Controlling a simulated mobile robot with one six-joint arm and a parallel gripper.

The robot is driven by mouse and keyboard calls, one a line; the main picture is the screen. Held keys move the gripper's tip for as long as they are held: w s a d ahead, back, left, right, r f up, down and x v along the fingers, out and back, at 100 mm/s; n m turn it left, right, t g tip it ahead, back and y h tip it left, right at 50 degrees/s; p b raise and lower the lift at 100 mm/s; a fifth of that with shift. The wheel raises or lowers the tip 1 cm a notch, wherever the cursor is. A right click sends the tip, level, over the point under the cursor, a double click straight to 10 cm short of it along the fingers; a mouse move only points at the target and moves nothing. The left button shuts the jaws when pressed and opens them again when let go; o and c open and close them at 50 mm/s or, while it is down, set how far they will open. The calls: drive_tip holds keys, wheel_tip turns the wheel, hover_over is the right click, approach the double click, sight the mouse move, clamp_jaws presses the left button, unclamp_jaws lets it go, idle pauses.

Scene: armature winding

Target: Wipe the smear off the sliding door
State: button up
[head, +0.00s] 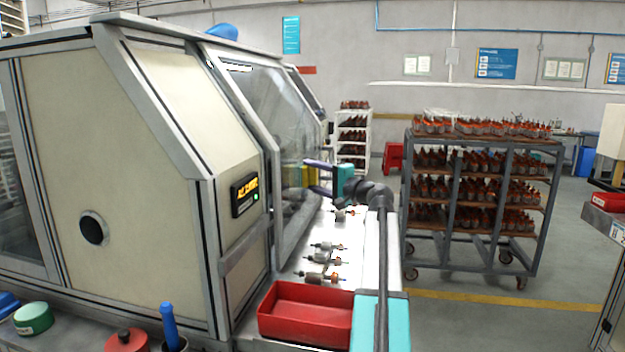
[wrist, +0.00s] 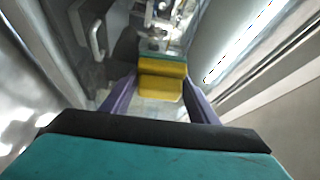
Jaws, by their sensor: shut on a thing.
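The sliding door (head: 283,110) is a clear panel in a grey frame on the cream machine. The glass looks hazy with pale streaks, and I cannot pick out the smear for certain. My gripper (head: 312,178), with purple fingers and a teal body, is at the lower part of the door. In the wrist view my gripper (wrist: 160,92) is shut on a yellow sponge (wrist: 160,86) with a green layer on its far side. The sponge faces the glass; I cannot tell whether it touches. A door handle (wrist: 97,38) shows at upper left of the wrist view.
A red tray (head: 306,313) and several armatures (head: 325,261) lie on the ledge below the door. A grey wheeled rack (head: 475,200) stands right of my arm. Open floor lies beyond it. A control panel (head: 245,194) is on the machine, left of the door.

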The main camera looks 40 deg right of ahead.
drive_tip(key=shift+w+d, duration=0.15)
drive_tip(key=shift+d, duration=0.1)
drive_tip(key=shift+w+d+b, duration=0.25)
drive_tip(key=shift+w+d, duration=0.3)
drive_tip(key=shift+d, duration=0.2)
drive_tip(key=shift+w+d+b, duration=0.25)
drive_tip(key=shift+w+d, duration=0.3)
drive_tip(key=shift+d, duration=0.2)
drive_tip(key=shift+w+d+b, duration=0.25)
drive_tip(key=shift+w+d, duration=0.25)
drive_tip(key=shift+d, duration=0.35)
drive_tip(key=shift+w+d+b, duration=0.2)
drive_tip(key=shift+w+d, duration=0.25)
drive_tip(key=shift+d, duration=0.35)
drive_tip(key=shift+d, duration=0.15)
drive_tip(key=shift+w+d+b, duration=0.25)
drive_tip(key=shift+w+d, duration=0.25)
drive_tip(key=shift+d, duration=0.3)
drive_tip(key=shift+w+d+b, duration=0.2)
drive_tip(key=shift+w+d, duration=0.25)
drive_tip(key=shift+d, duration=0.3)
